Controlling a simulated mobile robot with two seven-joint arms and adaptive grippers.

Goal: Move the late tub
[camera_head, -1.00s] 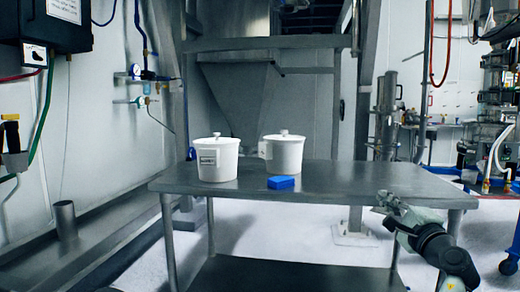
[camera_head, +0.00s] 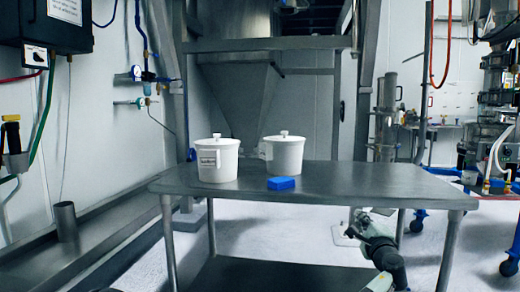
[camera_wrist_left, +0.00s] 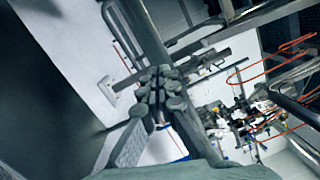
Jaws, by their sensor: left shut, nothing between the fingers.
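Two white lidded tubs stand upright on the steel table (camera_head: 370,181). The left tub (camera_head: 217,168) has a label facing me, too small to read. The right tub (camera_head: 287,157) stands a little farther back, with a tag at its left side. I cannot tell which is the late one. My left gripper (camera_head: 357,220) is low at the table's front edge, right of both tubs and apart from them. It is shut and empty; its fingers also show in the left wrist view (camera_wrist_left: 165,95). My right gripper is not in view.
A blue block (camera_head: 281,183) lies on the table in front of the right tub. The right half of the tabletop is clear. A table leg (camera_head: 450,250) stands right of my left arm. A lower shelf (camera_head: 250,275) lies below the tabletop.

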